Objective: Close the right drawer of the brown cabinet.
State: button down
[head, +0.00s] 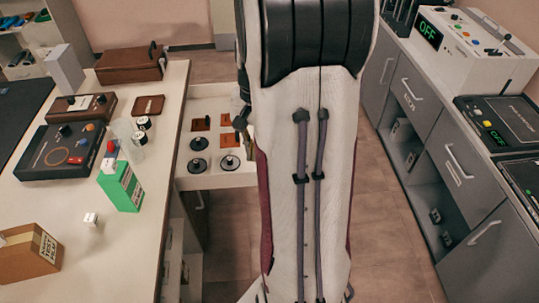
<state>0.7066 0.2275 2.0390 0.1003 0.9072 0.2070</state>
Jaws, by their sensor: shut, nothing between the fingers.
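A white drawer (222,101) stands pulled out from the right side of the long white-topped bench at left. It holds orange squares and dark round discs. Its right end is hidden behind my arm, so I cannot see its front or handle. The bench front below the top is mostly in shadow, and I cannot make out a brown cabinet face. My pale arm fills the middle of the head view, just right of the drawer. A small dark piece shows at the arm's left edge over the drawer; I cannot tell what it is. My gripper's fingers are not visible.
On the bench top (125,247) are a brown case (131,64), a dark control box (60,150), a green box (121,187) and a cardboard box (28,253). Grey cabinets (424,101) with devices line the right. Tiled floor (385,235) lies clear between.

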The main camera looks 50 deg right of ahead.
jog(key=d+f+m+y, duration=0.2)
jog(key=d+f+m, duration=0.8)
jog(key=d+f, duration=0.7)
jog(key=w+d+r+m+t+h, duration=0.1)
jog(key=w+d+m, duration=0.2)
jog(key=d+m, duration=0.2)
jog(key=shift+w+d+m+t, duration=0.3)
jog(key=shift+d+m, duration=0.1)
jog(key=shift+d, duration=0.2)
jog(key=shift+r, duration=0.1)
